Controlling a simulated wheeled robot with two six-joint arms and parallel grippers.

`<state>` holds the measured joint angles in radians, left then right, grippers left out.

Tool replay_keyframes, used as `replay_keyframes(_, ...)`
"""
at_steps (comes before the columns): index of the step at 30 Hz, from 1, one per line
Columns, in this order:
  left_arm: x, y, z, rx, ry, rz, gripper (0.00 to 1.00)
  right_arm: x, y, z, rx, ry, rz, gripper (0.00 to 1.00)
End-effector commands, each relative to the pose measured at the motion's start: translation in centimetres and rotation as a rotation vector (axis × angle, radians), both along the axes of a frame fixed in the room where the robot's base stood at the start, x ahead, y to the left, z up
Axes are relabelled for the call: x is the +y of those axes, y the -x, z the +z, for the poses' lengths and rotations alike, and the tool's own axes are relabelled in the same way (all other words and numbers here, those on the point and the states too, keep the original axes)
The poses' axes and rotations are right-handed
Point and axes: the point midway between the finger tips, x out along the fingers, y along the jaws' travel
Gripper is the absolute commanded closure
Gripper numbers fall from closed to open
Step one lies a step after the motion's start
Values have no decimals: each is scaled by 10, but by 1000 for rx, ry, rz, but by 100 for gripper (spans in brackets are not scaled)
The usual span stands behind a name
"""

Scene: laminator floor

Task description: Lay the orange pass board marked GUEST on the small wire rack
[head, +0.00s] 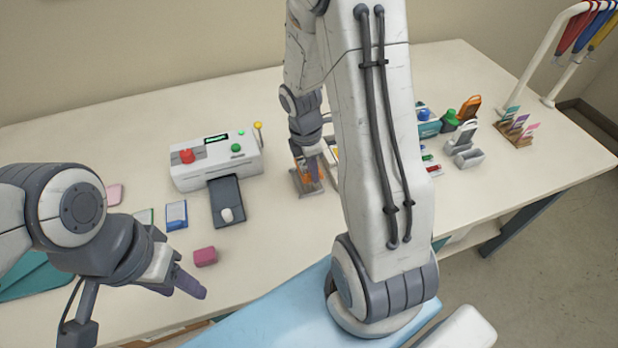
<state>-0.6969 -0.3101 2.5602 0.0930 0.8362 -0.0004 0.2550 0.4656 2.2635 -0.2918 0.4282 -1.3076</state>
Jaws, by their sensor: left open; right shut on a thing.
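My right gripper (313,172) reaches down over the small wire rack (297,189) in the middle of the table. It is shut on the orange pass board (303,170), of which only a small orange part shows at the rack. The GUEST marking cannot be read, and I cannot tell whether the board touches the rack. My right arm hides part of this area. My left gripper (188,284) is open and empty at the lower left, near the table's front edge.
A white laminator (215,158) with a dark tray (226,203) stands left of the rack. A magenta block (205,256) and a blue card (176,215) lie nearby. A grey holder (465,150) and a wooden card stand (515,132) are at the right.

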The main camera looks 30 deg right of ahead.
Motion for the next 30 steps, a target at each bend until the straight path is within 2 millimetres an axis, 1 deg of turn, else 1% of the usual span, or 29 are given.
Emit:
replay_keyframes(1,0,0,1,0,0,0,50,2,-6,-3,1,0,2,100)
replay_keyframes(4,0,0,1,0,0,0,50,3,-12,-8,1,0,0,100)
replay_keyframes(6,0,0,1,0,0,0,50,3,-12,-14,3,0,-1,100)
replay_keyframes(10,0,0,-1,0,0,0,50,2,-11,-34,5,-1,-1,100)
replay_keyframes(13,0,0,-2,0,0,0,50,2,-12,-46,2,0,-1,100)
replay_keyframes(16,0,0,-2,0,0,0,50,2,-12,-49,1,0,-3,100)
replay_keyframes(22,0,0,-2,0,0,0,50,2,-12,-48,0,0,-3,100)
replay_keyframes(26,0,0,-5,0,0,0,50,2,-12,-52,0,0,-3,100)
replay_keyframes(27,0,0,-5,0,0,0,50,2,-12,-52,0,0,-3,74)
replay_keyframes(29,0,0,-4,0,0,0,50,2,-12,-51,0,0,-3,51)
replay_keyframes(30,0,0,-4,0,0,0,50,2,-12,-51,0,0,-3,51)
